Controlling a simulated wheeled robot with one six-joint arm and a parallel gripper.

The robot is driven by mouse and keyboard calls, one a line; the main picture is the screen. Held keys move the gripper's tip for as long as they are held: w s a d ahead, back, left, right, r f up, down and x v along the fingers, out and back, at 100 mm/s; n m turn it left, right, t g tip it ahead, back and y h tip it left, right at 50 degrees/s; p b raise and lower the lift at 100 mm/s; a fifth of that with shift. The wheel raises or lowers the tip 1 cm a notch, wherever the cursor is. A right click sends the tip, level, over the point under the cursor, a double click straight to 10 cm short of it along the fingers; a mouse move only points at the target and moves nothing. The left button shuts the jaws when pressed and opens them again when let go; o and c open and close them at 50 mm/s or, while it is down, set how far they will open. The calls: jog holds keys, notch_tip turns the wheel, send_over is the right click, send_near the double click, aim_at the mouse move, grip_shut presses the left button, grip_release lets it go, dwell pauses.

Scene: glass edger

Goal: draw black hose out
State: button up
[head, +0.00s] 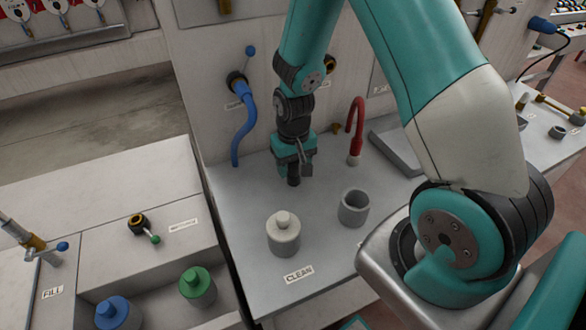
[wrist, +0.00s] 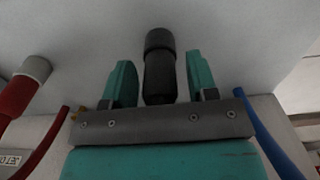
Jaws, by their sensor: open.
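The black hose (wrist: 160,68) shows in the wrist view as a dark cylinder with a wider collar at its far end. It stands between the two teal fingers of my gripper (wrist: 163,80), with a narrow gap on each side. In the head view the dark hose end (head: 293,180) sticks out below my gripper (head: 294,158), just above the grey bench top. My gripper is open around the hose and not clamped on it. The upper part of the hose and its outlet on the panel are hidden behind my wrist and arm.
A blue hose (head: 246,125) hangs left of my gripper and a red hose (head: 357,125) right of it. A pale lidded pot (head: 283,236) and an open grey cup (head: 354,209) stand in front. The bench (head: 235,205) is bare at front left.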

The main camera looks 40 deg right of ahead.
grip_shut()
jog(key=shift+r, duration=0.1)
jog(key=shift+r+p, duration=0.6)
jog(key=shift+p, duration=0.05)
dwell(0.4)
jog(key=shift+r+p, duration=1.8)
jog(key=shift+r, duration=0.35)
jog(key=shift+r, duration=0.1)
jog(key=shift+r+p, duration=1.65)
jog(key=shift+r, duration=0.25)
